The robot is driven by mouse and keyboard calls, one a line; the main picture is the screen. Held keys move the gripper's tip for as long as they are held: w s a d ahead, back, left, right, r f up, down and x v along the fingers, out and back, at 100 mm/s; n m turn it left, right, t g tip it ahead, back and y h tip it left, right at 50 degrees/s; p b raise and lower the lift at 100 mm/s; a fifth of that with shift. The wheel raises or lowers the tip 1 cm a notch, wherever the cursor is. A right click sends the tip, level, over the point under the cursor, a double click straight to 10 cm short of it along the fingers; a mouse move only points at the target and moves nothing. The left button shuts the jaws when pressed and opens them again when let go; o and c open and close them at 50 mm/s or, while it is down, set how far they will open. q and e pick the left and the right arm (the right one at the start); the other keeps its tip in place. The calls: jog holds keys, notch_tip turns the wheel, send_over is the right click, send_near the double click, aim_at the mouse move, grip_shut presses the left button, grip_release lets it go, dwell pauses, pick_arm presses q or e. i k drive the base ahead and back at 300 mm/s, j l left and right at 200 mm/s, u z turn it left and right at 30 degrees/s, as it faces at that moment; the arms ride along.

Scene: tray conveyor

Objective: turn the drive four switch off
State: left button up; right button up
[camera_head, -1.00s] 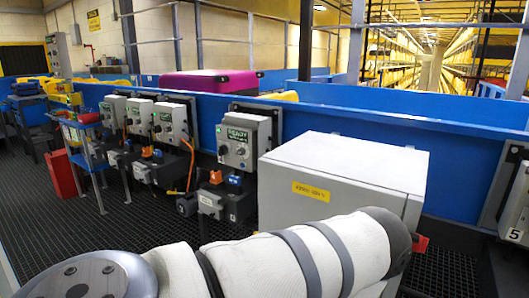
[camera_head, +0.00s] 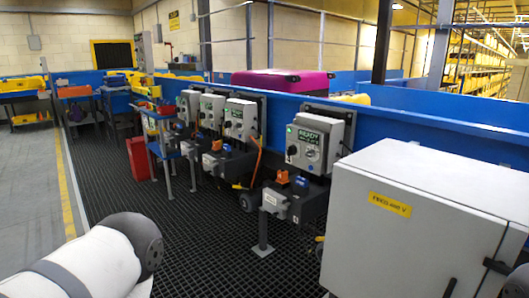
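Several grey drive control boxes hang along the blue conveyor side. The nearest control box (camera_head: 319,142) has a green READY display, with a black knob and smaller controls below it. Below it sits a dark grey switch unit (camera_head: 295,200) with an orange part (camera_head: 282,178) and a blue part (camera_head: 302,182) on top. A small label on that unit is too small to read surely, so I cannot confirm which one is drive four.
A large grey cabinet (camera_head: 400,235) with a yellow label fills the right foreground. Dark grating floor (camera_head: 190,240) lies open before the boxes. A blue stand (camera_head: 168,145) and a red bin (camera_head: 138,158) are at left. A magenta case (camera_head: 283,84) rests on the conveyor.

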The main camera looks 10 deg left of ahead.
aim_at(292, 150)
jog(key=i+j+u, duration=0.15)
jog(key=i+j, duration=0.15)
jog(key=i+j+u, duration=0.15)
jog(key=i, duration=0.35)
jog(key=i+j+u, duration=0.15)
jog(key=i+j, duration=0.2)
jog(key=i+j+u, duration=0.15)
jog(key=i, duration=0.3)
